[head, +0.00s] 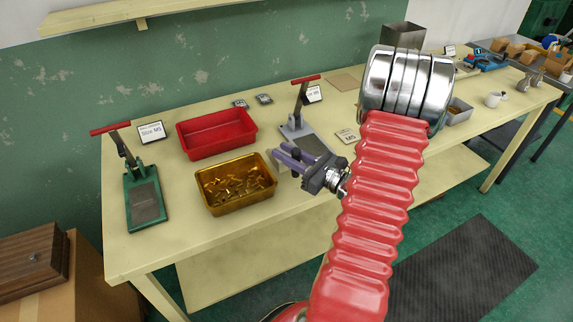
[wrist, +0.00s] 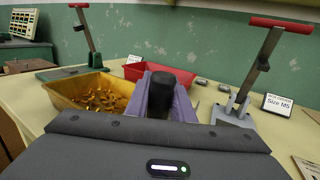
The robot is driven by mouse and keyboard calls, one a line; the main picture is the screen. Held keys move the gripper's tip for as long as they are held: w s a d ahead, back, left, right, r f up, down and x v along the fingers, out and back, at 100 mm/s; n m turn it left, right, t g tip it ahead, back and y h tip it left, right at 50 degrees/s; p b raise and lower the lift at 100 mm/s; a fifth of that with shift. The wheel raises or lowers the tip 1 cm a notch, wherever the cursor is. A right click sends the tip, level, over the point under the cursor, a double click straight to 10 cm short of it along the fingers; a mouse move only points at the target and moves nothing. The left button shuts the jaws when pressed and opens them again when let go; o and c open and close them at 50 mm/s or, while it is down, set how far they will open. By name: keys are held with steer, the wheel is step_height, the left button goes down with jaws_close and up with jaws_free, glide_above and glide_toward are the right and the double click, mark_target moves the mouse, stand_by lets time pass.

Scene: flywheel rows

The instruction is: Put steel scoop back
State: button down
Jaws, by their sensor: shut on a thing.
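My gripper (head: 287,155) is beside the right end of the yellow bin, above the bench, with its purple fingers pointing left. In the wrist view, the fingers (wrist: 161,92) are shut on a dark, rounded grip (wrist: 160,75), which I take to be the steel scoop's handle. A small grey part (head: 284,171) shows under the fingers in the head view; the rest of the scoop is hidden. The yellow bin (head: 212,208) holds many brass pieces and also shows in the wrist view (wrist: 66,101).
A red bin (head: 188,152) stands behind the yellow one. A green lever press (head: 143,203) is at left; a grey lever press (head: 314,146) stands just behind my gripper. Small sign cards stand near the presses. The bench front below my gripper is clear.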

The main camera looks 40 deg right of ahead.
steer(key=shift+f, duration=0.2)
steer(key=shift+f, duration=2)
steer(key=c, duration=1.5)
jaws_free()
steer(key=shift+f, duration=0.1)
steer(key=shift+c, duration=0.2)
steer(key=s+d, duration=0.2)
steer(key=s, duration=1)
steer(key=shift+f, duration=0.25)
